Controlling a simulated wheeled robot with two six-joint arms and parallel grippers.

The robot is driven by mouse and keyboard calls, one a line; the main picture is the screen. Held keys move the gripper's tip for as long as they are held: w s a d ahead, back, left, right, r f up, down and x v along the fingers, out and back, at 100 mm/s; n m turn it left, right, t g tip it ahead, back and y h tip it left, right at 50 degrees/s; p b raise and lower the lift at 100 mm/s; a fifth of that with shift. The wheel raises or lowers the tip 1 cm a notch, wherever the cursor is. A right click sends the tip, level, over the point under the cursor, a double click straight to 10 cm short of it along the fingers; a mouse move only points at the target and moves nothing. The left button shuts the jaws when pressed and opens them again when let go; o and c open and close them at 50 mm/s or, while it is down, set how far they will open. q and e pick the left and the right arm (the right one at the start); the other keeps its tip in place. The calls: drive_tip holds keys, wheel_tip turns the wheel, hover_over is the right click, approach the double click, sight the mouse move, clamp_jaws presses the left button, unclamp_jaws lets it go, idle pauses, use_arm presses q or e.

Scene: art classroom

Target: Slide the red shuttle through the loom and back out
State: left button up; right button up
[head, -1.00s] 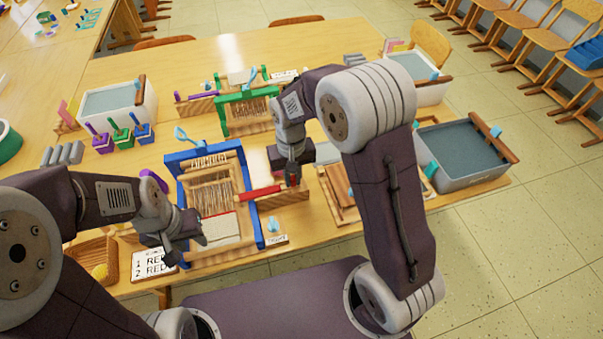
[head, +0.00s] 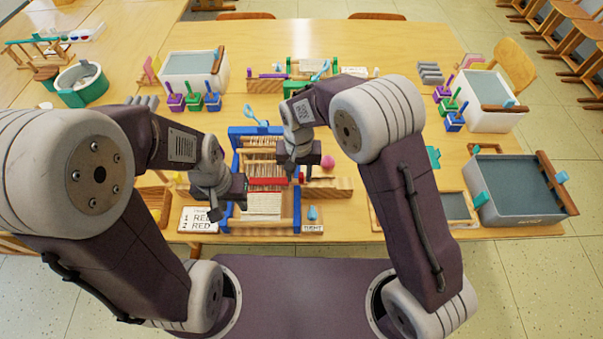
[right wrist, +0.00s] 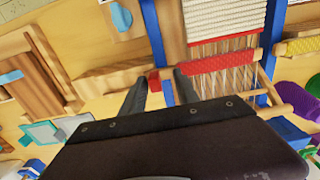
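The loom (head: 297,208) is a blue frame with pale warp threads and a white woven piece at its near end. The red shuttle (head: 268,183) lies across inside it, with its right end by the right post. In the right wrist view the shuttle (right wrist: 215,63) crosses the warp, and a short red end shows beyond the blue post. My right gripper (head: 300,174) is over that end; its fingers (right wrist: 160,83) are apart, and contact is unclear. My left gripper (head: 240,191) is at the loom's left side, close to the shuttle's left end; its finger opening is unclear.
A wooden block (head: 335,187) lies just right of the loom. A card reading RED, RED (head: 198,220) is at front left. A pink ball (head: 327,162) sits behind the block.

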wheel_tip(320, 180, up, 9)
drive_tip(key=shift+r+p, duration=0.1)
drive_tip(key=shift+p, duration=0.4)
use_arm(q)
drive_tip(key=shift+r, duration=0.45)
